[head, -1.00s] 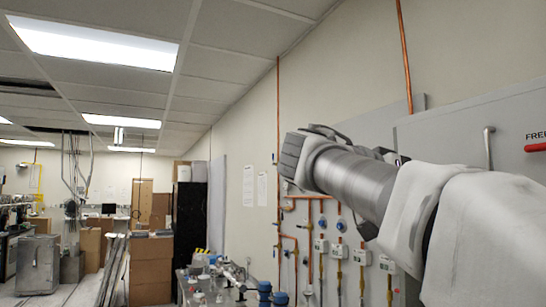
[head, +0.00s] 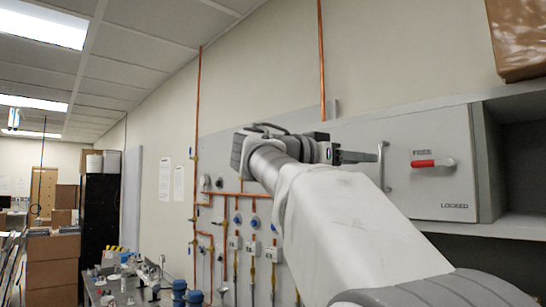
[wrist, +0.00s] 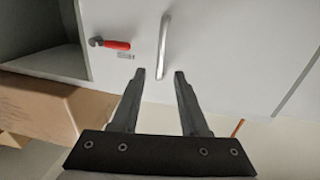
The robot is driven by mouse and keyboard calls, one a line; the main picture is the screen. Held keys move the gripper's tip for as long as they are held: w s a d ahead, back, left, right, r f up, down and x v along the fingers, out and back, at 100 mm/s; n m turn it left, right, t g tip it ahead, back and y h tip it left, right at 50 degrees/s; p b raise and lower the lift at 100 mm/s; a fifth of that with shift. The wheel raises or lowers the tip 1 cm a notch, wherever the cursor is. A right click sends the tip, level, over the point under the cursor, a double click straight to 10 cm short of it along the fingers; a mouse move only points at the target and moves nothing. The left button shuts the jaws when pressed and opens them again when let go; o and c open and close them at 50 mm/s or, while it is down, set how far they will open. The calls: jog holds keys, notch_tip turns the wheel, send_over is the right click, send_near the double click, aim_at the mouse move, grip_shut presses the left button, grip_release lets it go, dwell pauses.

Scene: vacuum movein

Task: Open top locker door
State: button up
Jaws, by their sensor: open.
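The grey locker door (head: 348,138) is shut, high on the right wall. My gripper (head: 376,157) is just left of the bar handle. In the wrist view my gripper (wrist: 160,74) is open and empty, and the bar handle (wrist: 163,42) lines up with the gap between the fingers. I cannot tell how far it is beyond the tips. The red lever (wrist: 115,44) is left of it.
An open shelf compartment (head: 525,165) is right of the door, with a brown box (head: 518,38) above it. Copper pipes (head: 197,150) and valves line the wall to the left. A cluttered bench (head: 125,290) and cardboard boxes (head: 52,262) stand further left.

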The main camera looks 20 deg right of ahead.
aim_at(380, 161)
jog(key=d, duration=0.2)
jog(key=d+p, duration=0.1)
jog(key=d, duration=0.3)
jog(key=shift+w+d, duration=0.2)
jog(key=shift+w, duration=0.1)
grip_shut()
dwell(1.1)
